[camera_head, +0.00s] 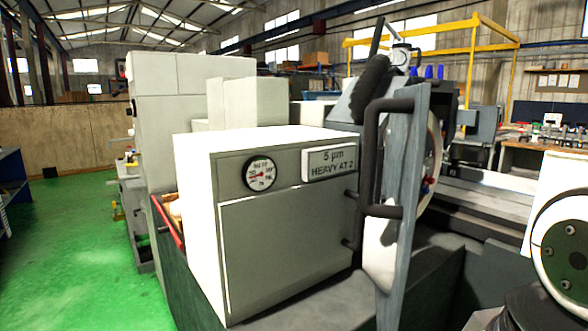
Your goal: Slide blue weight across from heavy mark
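A grey cabinet (285,235) carries a sign (330,162) that reads "5 µm HEAVY AT 2". A round dial (262,174) with a red needle is to the left of the sign. Behind the open grey guard (405,190), part of a pale wheel (434,150) shows edge-on. Small blue and red bits (427,184) sit near its middle, too small to tell whether one is the blue weight. The rest of the wheel face is hidden by the guard. My gripper is not in view; a white arm part of mine is at the lower right.
The guard's dark handle (383,211) stands out between the cabinet and the wheel. The grey machine bed (490,200) runs to the right. A workbench (515,160) is behind. Green floor (90,250) is clear at left.

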